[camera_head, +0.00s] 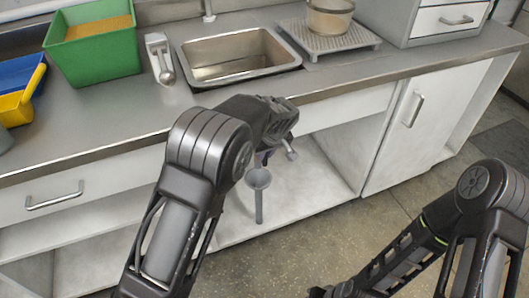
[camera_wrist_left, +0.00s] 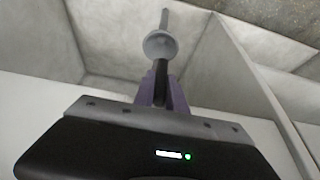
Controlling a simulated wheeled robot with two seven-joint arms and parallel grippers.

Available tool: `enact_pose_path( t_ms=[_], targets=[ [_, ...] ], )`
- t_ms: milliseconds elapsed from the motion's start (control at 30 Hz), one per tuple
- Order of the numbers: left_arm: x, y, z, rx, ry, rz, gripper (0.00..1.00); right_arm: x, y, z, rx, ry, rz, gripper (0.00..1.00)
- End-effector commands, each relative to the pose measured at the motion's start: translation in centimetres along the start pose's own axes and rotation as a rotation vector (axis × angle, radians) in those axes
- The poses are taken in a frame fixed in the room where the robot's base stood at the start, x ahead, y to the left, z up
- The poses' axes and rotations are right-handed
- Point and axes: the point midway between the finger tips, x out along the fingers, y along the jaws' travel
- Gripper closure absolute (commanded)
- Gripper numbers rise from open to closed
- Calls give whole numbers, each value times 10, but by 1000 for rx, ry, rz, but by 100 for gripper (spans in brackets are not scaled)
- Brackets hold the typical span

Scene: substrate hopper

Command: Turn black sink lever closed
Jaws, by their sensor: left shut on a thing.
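My left gripper (camera_head: 264,160) is in front of the counter, below its front edge and over the open cabinet space. In the left wrist view its purple fingers (camera_wrist_left: 161,88) are shut on a narrow black part. A grey funnel-shaped thing with a thin stem (camera_wrist_left: 160,44) extends from there. That grey funnel-shaped thing (camera_head: 258,189) hangs below the gripper in the head view. The sink (camera_head: 236,66) is set in the counter, apart from the gripper. A separate black sink lever cannot be made out. My right arm shows at the lower right, with its gripper out of view.
A grey metal fixture (camera_head: 160,58) is left of the sink. A bowl (camera_head: 329,15) sits on a grey platform (camera_head: 327,38) at the right.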

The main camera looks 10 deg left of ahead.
Motion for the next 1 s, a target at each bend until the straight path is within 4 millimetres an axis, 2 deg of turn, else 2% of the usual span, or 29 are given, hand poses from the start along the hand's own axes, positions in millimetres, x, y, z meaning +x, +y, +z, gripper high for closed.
enact_pose_path(
  t_ms=[200,233,500,800,1000],
  targets=[
    [1,-1,0,2,2,0,100,0,0,0,0,0,0,61],
    [1,-1,0,2,2,0,82,0,0,0,0,0,0,61],
    [1,0,0,1,1,0,62,0,0,0,0,0,0,61],
    [-2,0,0,1,1,1,62,0,0,0,0,0,0,61],
    [-22,1,-1,1,2,2,62,-2,-1,0,0,0,0,61]
  ],
)
